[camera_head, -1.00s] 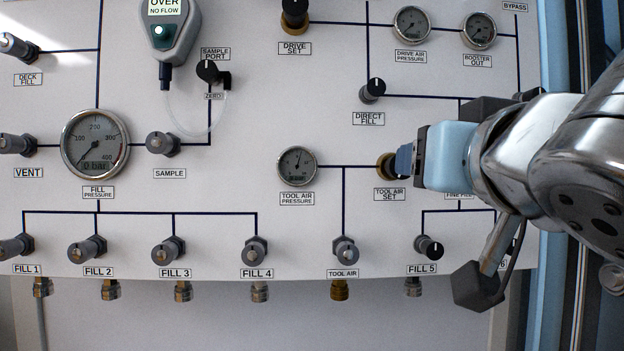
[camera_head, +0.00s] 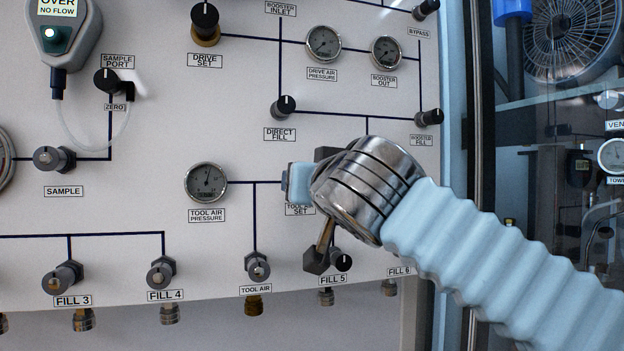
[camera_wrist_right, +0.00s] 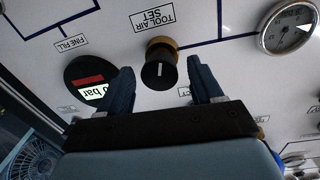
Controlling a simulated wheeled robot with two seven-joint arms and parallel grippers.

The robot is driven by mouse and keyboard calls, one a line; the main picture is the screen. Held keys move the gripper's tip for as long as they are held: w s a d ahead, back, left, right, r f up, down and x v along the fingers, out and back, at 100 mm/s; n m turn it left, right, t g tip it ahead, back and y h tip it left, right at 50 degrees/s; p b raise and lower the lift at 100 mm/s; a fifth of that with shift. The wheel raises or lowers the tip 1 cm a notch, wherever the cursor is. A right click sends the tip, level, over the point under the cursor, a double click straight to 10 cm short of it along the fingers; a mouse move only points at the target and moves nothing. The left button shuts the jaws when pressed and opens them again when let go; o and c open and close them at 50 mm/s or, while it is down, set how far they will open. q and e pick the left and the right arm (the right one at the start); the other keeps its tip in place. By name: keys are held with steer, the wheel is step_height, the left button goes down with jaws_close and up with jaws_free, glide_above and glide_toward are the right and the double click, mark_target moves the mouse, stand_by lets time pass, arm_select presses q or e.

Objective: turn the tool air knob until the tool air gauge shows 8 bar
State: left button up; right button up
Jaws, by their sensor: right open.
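The tool air set knob (camera_wrist_right: 158,72) is black with a pale line on its face and a brass collar. In the right wrist view it sits between my open right gripper's (camera_wrist_right: 160,66) fingertips, with a gap on each side. In the head view my right gripper (camera_head: 297,183) covers the knob and part of its label. The tool air gauge (camera_head: 206,181) is left of the gripper, its needle pointing near the top; its numbers are too small to read. It also shows in the right wrist view (camera_wrist_right: 290,28). My left gripper is not in view.
The direct fill knob (camera_head: 283,107) is above my right gripper. The fill 5 knob (camera_head: 343,262) and tool air valve (camera_head: 257,267) are below. A round dark display (camera_wrist_right: 90,82) is beside one finger. A glass-fronted cabinet with a fan (camera_head: 572,40) stands right.

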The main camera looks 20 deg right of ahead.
steer(key=c, duration=1.1)
steer(key=shift+o, duration=0.2)
steer(key=shift+n, duration=0.6)
steer(key=o, duration=1.1)
steer(key=shift+c, duration=0.2)
steer(key=shift+s, duration=0.1)
